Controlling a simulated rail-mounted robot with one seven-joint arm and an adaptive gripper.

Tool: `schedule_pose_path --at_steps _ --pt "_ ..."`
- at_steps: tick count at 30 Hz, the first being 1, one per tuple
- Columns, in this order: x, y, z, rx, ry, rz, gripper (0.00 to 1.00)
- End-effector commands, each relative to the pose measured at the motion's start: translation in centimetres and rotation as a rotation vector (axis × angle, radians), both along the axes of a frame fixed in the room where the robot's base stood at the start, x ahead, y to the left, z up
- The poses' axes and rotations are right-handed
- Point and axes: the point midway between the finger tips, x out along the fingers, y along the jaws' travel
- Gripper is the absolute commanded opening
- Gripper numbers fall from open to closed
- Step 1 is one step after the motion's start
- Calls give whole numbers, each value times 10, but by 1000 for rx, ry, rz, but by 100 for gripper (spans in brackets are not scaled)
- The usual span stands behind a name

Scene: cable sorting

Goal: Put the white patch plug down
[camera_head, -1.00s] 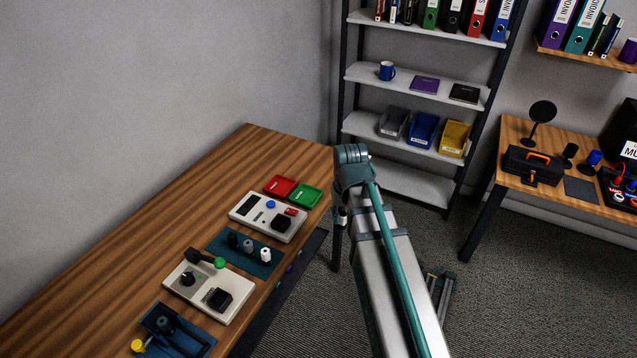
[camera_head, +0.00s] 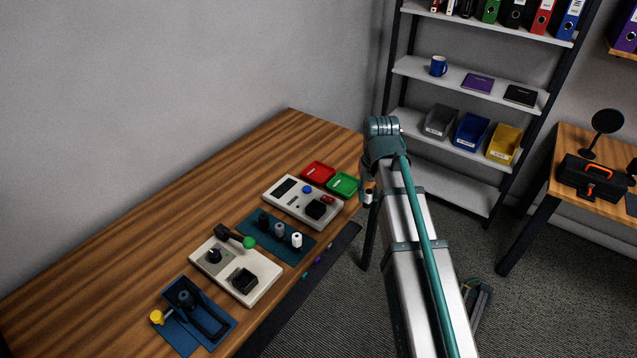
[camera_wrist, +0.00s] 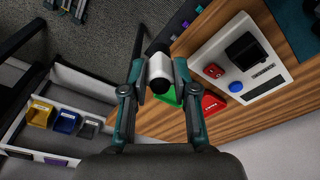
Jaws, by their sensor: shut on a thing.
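My gripper (camera_wrist: 158,78) is shut on a white plug (camera_wrist: 160,68) with a dark end, seen in the wrist view. The head view shows the held plug small (camera_head: 368,197), below my wrist, just past the table's right edge. A green tray (camera_head: 343,185) and a red tray (camera_head: 318,173) lie on the table to its left. In the wrist view the green tray (camera_wrist: 170,97) is partly hidden behind the plug and a finger. Another white-topped plug (camera_head: 297,240) stands on a blue mat (camera_head: 262,245) beside a grey and a black one.
A pale panel (camera_head: 300,203) with a black block and buttons sits next to the trays. A second panel (camera_head: 232,272) with a green-knobbed lever and a blue fixture (camera_head: 200,318) are nearer. The wooden table (camera_head: 200,210) is bare towards the wall. A shelf unit (camera_head: 455,165) stands behind.

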Motion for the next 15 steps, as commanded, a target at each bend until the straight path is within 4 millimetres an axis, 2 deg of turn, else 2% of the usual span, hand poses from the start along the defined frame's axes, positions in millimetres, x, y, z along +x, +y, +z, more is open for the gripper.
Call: schedule_pose_path --at_steps 1,3,9,12,15 --pt "20 22 -7 0 -3 26 0" --pt "37 50 -4 0 -3 58 0" --pt "71 119 18 1 -2 120 0" --pt "81 138 30 0 -1 130 0" --pt "88 145 41 0 0 127 0"
